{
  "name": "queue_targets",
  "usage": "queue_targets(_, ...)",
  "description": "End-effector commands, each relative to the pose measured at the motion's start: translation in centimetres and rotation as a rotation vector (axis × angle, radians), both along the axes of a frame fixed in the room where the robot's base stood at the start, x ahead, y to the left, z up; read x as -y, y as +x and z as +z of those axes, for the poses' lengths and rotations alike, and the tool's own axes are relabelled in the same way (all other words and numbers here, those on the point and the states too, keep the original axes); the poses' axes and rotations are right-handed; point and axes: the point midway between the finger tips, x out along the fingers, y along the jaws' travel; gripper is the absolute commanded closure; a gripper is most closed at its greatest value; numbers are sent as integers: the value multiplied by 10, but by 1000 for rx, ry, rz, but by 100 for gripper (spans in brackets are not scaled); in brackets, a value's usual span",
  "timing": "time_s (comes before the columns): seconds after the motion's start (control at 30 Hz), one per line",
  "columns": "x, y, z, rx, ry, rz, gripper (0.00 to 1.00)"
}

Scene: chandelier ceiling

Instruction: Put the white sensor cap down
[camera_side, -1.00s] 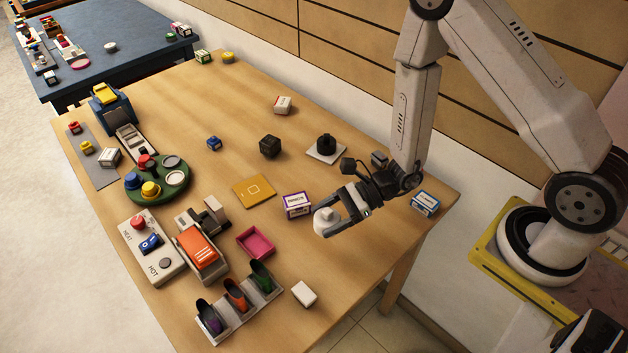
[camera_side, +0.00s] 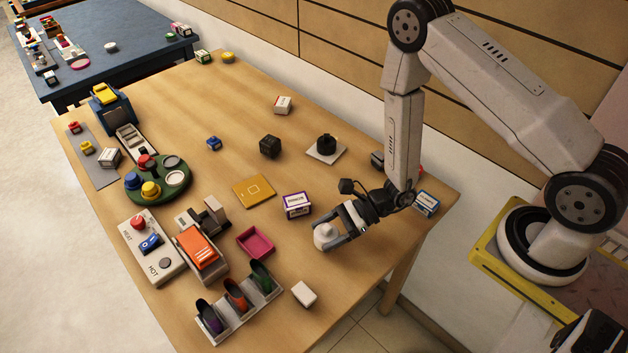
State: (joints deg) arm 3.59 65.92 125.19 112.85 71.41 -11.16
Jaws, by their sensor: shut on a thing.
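The white sensor cap (camera_side: 324,235) is a small rounded white piece with a knob on top. My gripper (camera_side: 328,238) is shut on it near the right front part of the wooden table. The cap is very low, at or just above the table top; I cannot tell whether it touches. The dark fingers hide part of its side.
A white box with purple trim (camera_side: 296,205) stands just behind and left of the cap. A white block (camera_side: 304,293) lies in front, a pink tray (camera_side: 256,244) to the left. A blue and white box (camera_side: 425,203) stands at the right edge. Bare wood (camera_side: 350,268) lies around the cap.

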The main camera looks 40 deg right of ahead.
Motion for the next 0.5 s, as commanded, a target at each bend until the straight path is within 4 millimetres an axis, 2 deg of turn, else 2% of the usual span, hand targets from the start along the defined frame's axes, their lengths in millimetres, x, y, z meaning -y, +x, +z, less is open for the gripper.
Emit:
queue_targets(0.2,0,0,-17,-1,0,0,82)
queue_targets(0.5,0,0,-20,0,1,0,82)
